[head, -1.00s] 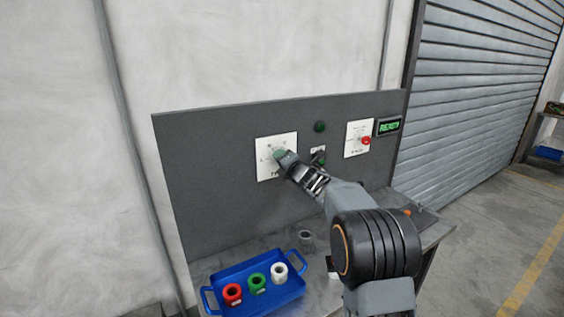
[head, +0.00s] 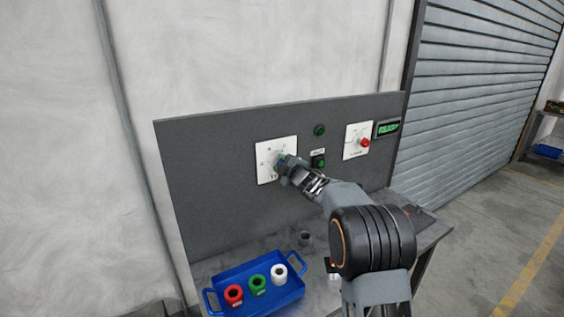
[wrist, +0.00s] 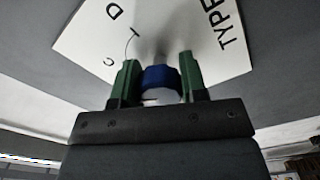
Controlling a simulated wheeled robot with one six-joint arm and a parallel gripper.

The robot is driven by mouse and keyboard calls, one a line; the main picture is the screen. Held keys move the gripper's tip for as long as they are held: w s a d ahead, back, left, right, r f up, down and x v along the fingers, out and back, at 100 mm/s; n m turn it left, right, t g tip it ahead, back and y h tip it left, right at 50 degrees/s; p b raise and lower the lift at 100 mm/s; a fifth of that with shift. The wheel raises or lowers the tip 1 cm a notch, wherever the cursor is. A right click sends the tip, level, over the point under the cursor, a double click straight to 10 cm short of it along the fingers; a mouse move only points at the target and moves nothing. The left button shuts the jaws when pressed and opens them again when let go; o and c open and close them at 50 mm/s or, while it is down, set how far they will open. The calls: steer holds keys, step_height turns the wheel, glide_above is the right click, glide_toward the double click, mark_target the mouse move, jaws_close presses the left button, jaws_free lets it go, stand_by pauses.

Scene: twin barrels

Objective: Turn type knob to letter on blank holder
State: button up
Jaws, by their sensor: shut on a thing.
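The type dial is a white plate (head: 264,172) on the grey panel, left of centre. In the wrist view the plate (wrist: 90,38) shows the letters D and C and the word TYPE, at a slant. My gripper (head: 281,161) is at the plate. In the wrist view its green fingers (wrist: 158,76) stand on both sides of a blue knob (wrist: 160,78) and are shut on it. The knob's pointing direction and the other letters are partly hidden. A small dark grey cylinder (head: 305,239), possibly the blank holder, stands on the bench; no letter on it is readable.
A blue tray (head: 222,280) holds a red, a green and a white spool. Right of the dial are a green lamp (head: 320,130), a black switch (head: 318,160), a second plate with a red knob (head: 365,143) and a lit green display (head: 388,128).

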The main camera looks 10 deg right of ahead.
steer(key=m+p, duration=0.2)
steer(key=m, duration=0.4)
steer(key=shift+m+p, duration=0.3)
steer(key=shift+p, duration=0.05)
steer(key=m+p, duration=0.2)
steer(key=m, duration=0.4)
steer(key=shift+a, duration=0.1)
steer(key=shift+p, duration=0.3)
steer(key=o, duration=0.9)
steer(key=shift+s, duration=0.15)
steer(key=b+v, duration=0.3)
steer(key=v, duration=1)
steer(key=shift+s+b, duration=0.25)
steer(key=shift+b, duration=0.1)
